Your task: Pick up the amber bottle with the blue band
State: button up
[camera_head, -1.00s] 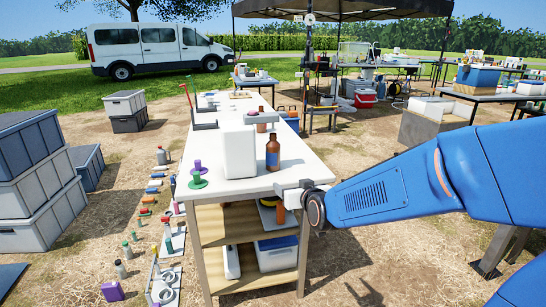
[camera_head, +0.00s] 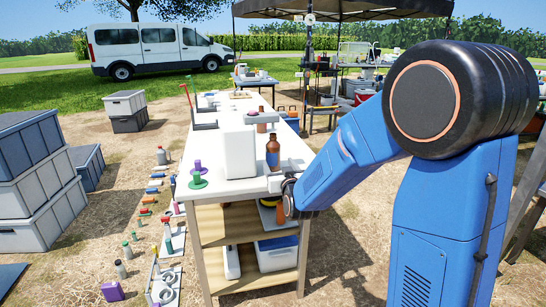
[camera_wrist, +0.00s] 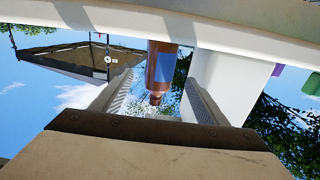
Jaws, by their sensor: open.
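The amber bottle (camera_head: 272,153) stands upright near the front right of the white-topped table (camera_head: 245,188), just right of a large white container (camera_head: 239,150). In the wrist view, which is upside down, the amber bottle (camera_wrist: 158,72) shows a blue patch on its side. There its neck lies between the two fingers of my gripper (camera_wrist: 158,95), which are apart and hold nothing. The wrist view does not settle how far beyond the fingertips the bottle is. In the head view my gripper (camera_head: 276,184) is low at the table's front right edge, partly hidden by my arm.
The white container (camera_wrist: 232,80) is close behind the right finger in the wrist view. Purple and green spools (camera_head: 197,177) stand left of it on the table. A shelf below holds a white bin with a blue lid (camera_head: 277,250). Stacked grey crates (camera_head: 40,185) stand far left.

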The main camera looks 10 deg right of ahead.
aim_at(275, 157)
jog(key=w, duration=0.9)
jog(key=shift+w+f, duration=0.1)
jog(key=shift+f, duration=0.05)
jog(key=c, duration=1.5)
jog(key=shift+r, duration=0.2)
